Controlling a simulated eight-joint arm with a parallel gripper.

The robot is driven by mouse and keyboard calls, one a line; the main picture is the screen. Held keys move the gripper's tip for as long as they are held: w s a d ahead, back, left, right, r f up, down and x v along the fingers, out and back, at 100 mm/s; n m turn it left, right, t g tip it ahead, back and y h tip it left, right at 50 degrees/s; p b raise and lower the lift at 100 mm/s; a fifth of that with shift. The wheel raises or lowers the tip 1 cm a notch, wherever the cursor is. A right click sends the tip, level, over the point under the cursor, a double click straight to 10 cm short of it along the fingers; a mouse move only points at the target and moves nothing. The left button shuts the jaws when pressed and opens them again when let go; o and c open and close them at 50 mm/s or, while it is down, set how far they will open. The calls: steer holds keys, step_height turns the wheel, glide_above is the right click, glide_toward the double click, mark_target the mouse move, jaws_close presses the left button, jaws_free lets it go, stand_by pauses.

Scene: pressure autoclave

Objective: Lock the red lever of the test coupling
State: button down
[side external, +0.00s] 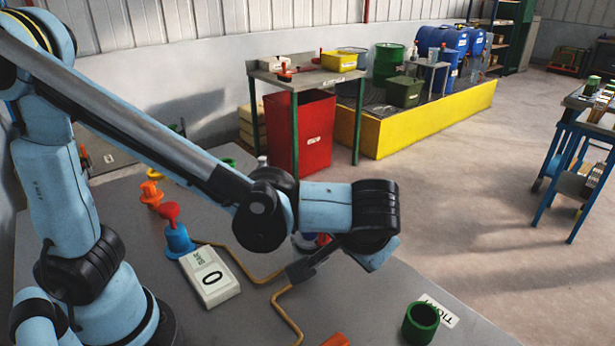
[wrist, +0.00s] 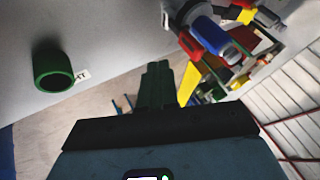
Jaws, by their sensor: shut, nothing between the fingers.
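The test coupling appears to be the blue and grey fitting (wrist: 211,34) at the top of the wrist view, right of my fingertips, with a red part (wrist: 189,45) on its left side that looks like the lever. In the side view the fitting (side external: 304,243) is mostly hidden behind my arm; only a little blue and red (side external: 323,239) shows. The lever's exact position cannot be told. My gripper (side external: 298,271) is shut and empty above the grey bench, in front of the fitting. Its closed fingers (wrist: 158,70) also show in the wrist view, apart from the red part.
A green cup (side external: 421,323) stands at the bench's front right beside a white label. A white gauge box (side external: 211,275) reading 0, a blue fitting with a red top (side external: 177,233) and an orange fitting (side external: 150,193) stand left. A brass pipe (side external: 284,305) runs along the bench.

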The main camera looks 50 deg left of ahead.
steer(key=a+v, duration=0.1)
steer(key=v, duration=0.8)
steer(key=a+f+t+h, duration=0.1)
steer(key=a+f+h, duration=0.1)
steer(key=a, duration=0.6)
steer(key=a+f+m+t+h, duration=0.1)
steer(key=a+f+h, duration=0.2)
steer(key=a, duration=0.6)
steer(key=shift+s+f+h, duration=0.2)
steer(key=shift+f+h, duration=0.1)
steer(key=shift+h, duration=0.1)
